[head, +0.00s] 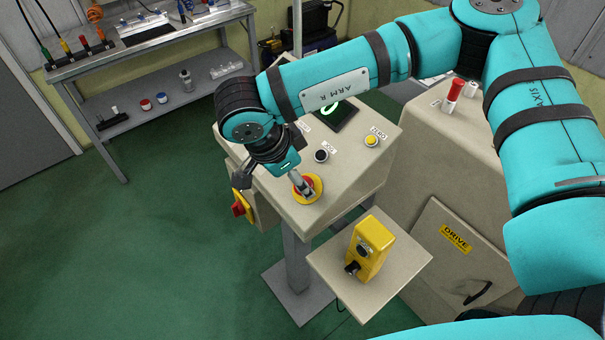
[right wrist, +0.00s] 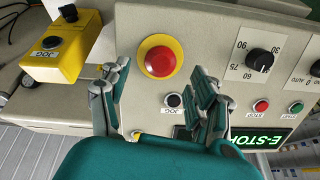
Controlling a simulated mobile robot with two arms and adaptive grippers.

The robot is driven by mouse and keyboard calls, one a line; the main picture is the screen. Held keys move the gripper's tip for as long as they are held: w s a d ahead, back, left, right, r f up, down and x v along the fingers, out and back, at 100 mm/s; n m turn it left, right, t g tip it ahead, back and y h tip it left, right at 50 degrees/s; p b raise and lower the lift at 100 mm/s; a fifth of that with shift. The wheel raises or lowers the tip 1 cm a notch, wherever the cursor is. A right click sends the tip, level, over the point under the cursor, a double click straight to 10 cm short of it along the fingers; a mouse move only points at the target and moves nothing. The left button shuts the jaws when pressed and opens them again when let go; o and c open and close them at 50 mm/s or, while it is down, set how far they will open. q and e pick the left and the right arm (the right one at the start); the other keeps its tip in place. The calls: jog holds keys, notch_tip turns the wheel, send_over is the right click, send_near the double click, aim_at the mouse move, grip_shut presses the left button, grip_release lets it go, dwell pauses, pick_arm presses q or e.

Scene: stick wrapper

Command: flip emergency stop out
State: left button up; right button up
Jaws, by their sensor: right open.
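The emergency stop is a red mushroom button on a yellow ring (head: 312,193) on the sloped console top, partly hidden by my right gripper in the head view. In the right wrist view the red button (right wrist: 159,56) shows fully, ahead of and between the fingertips. My right gripper (head: 301,184) is over the button, pointing down at it. In the right wrist view its fingers (right wrist: 161,75) are spread and empty, with space on both sides of the button. I cannot tell how far above it the tips are. A screen (right wrist: 248,138) reads E-STOP in green. My left gripper is out of view.
A black JOG button (head: 321,156) and a yellow ZERO button (head: 371,141) sit near the stop. A red-and-yellow switch (head: 241,204) is on the console's side. A yellow JOG box (head: 373,239) stands on a lower shelf (head: 329,262).

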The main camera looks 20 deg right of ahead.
jog(key=x, duration=0.3)
jog(key=shift+f+p, duration=0.1)
jog(key=shift+p, duration=0.3)
jog(key=shift+d+f, duration=0.1)
jog(key=shift+f, duration=0.15)
jog(key=c, duration=1.3)
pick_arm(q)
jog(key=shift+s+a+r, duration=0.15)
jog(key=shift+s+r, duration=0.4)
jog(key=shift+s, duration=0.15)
pick_arm(e)
grip_shut()
